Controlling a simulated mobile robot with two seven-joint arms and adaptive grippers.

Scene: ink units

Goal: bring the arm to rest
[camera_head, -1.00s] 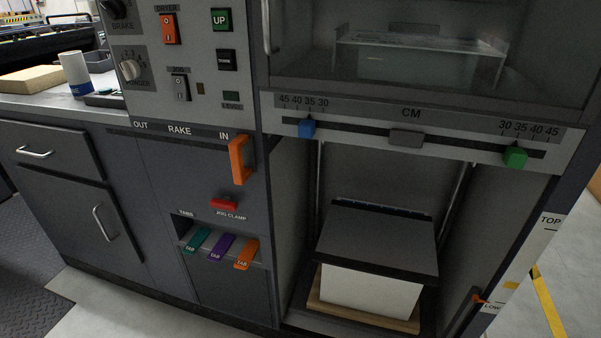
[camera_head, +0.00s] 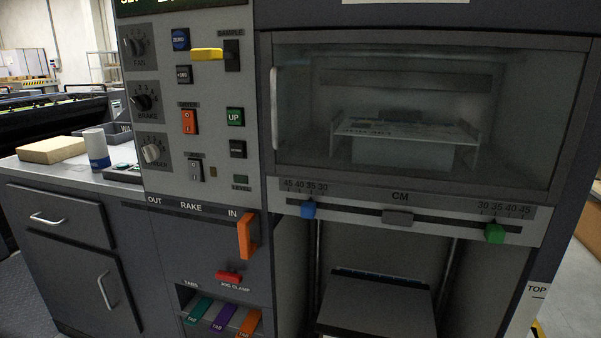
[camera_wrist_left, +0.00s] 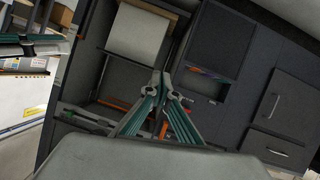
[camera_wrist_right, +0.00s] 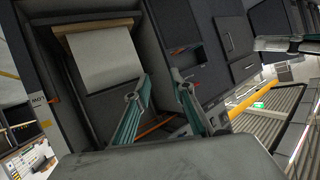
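My left gripper (camera_wrist_left: 161,82) shows in the left wrist view with its two teal-padded fingers brought together at the tips and nothing visible between them. My right gripper (camera_wrist_right: 163,85) shows in the right wrist view with its fingers spread apart and empty. Both hang in free space in front of the grey machine (camera_head: 205,262), apart from it. Neither arm shows in the head view. Part of my other gripper also shows at the edge of each wrist view.
A counter (camera_head: 60,175) stands at left.

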